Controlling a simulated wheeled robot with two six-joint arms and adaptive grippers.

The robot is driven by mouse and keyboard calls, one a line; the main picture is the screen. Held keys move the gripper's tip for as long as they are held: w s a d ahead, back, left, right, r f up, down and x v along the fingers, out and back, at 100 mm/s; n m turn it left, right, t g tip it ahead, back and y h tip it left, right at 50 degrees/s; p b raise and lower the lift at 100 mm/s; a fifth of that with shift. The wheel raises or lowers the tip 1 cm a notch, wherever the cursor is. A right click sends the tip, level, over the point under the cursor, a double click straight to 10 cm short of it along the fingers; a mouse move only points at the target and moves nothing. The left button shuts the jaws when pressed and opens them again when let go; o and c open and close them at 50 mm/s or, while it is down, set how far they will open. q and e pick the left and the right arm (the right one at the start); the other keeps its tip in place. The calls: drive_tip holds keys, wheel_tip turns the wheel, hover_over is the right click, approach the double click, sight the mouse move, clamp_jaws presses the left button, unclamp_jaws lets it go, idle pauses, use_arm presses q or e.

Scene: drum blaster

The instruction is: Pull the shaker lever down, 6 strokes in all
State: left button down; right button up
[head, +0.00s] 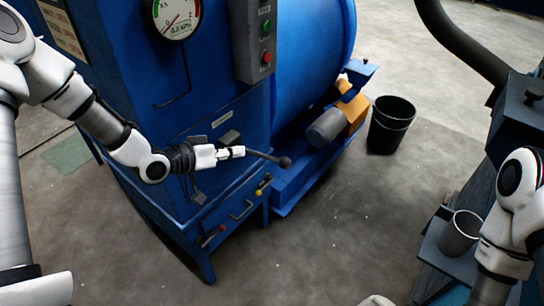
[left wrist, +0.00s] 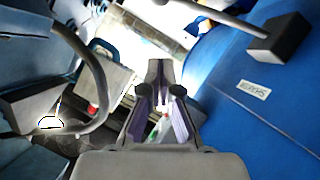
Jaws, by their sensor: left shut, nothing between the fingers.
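The shaker lever is a dark rod with a round black knob (head: 285,161), which sticks out from a blue machine. In the head view its rod runs to the right, and the knob end lies past my gripper. My left gripper (head: 240,151) is shut and empty, and its tips overlap the rod in this view. In the left wrist view the lever's rod and dark mounting block (left wrist: 280,37) are at top right, apart from the closed fingers (left wrist: 163,92). I cannot tell whether the gripper touches the rod. My right gripper is not in view.
The blue machine cabinet (head: 150,85) carries a pressure gauge (head: 177,15) and a button box (head: 254,40). Below the lever are a drawer-like handle (head: 240,210) and small coloured knobs. A black bucket (head: 390,125) stands on the floor at right.

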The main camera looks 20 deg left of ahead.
use_arm(q)
drive_tip(key=p, duration=0.1)
approach(273, 158)
drive_tip(key=w+d+r, duration=0.3)
drive_tip(key=d+r, duration=0.1)
drive_tip(key=f, duration=0.1)
drive_tip(key=w+d+f, duration=0.1)
drive_tip(key=f, duration=0.1)
drive_tip(key=d+f+p, duration=0.1)
drive_tip(key=shift+w+d+f, duration=0.1)
drive_tip(key=shift+w+f, duration=0.05)
drive_tip(key=shift+w, duration=0.1)
wheel_tip(273, 158, down, 13)
drive_tip(key=s+d+m+y+b, duration=0.1)
drive_tip(key=m+y+b, duration=0.1)
drive_tip(key=b, duration=0.8)
drive_tip(key=shift+d+m+t+y+b, duration=0.3)
drive_tip(key=shift+m+y, duration=0.1)
drive_tip(key=shift+m, duration=0.4)
